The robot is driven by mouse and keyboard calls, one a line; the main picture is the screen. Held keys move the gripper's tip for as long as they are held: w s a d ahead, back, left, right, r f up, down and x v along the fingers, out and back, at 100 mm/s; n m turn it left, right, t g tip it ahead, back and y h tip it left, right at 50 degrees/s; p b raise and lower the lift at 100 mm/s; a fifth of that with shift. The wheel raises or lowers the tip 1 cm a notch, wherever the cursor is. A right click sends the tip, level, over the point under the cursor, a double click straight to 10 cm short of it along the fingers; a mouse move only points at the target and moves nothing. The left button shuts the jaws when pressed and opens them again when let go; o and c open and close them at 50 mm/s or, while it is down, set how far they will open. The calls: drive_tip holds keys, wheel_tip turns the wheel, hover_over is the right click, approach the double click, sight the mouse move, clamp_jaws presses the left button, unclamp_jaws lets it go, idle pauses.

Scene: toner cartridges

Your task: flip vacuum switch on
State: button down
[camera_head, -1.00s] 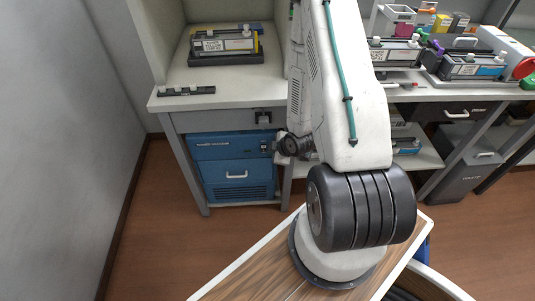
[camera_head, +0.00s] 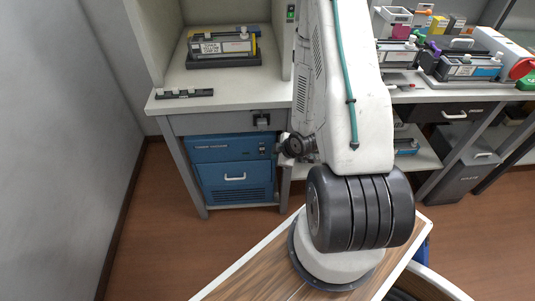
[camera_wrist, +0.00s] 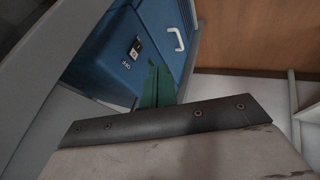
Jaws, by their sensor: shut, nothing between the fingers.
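The blue vacuum unit (camera_head: 232,172) stands on the low shelf under the left bench. Its switch (camera_head: 264,149) is on a dark panel at the upper right of its front. In the wrist view the blue unit (camera_wrist: 110,70) is tilted, and the switch (camera_wrist: 135,48) shows as a dark panel with a light part and white lettering. My gripper (camera_wrist: 158,82) has green fingers that are shut and empty. They appear just below and right of the switch in that view; contact cannot be seen. The switch's exact position is too small to tell. My arm hides the fingers in the head view.
A grey bench leg (camera_head: 187,168) stands left of the unit, and a bench underside edge crosses the wrist view's left. A dark latch (camera_head: 262,120) sits on the bench front above. The unit's white handle (camera_wrist: 179,40) is near my fingers. Brown floor lies in front.

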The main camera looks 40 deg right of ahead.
sight(262, 150)
drive_tip(key=w+f, duration=0.3)
drive_tip(key=w+d+f, duration=0.1)
drive_tip(key=w+f, duration=0.1)
drive_tip(key=w, duration=0.1)
drive_tip(key=w+d+f, duration=0.1)
drive_tip(key=w+f, duration=0.2)
drive_tip(key=shift+f, duration=0.35)
drive_tip(key=shift+d, duration=0.1)
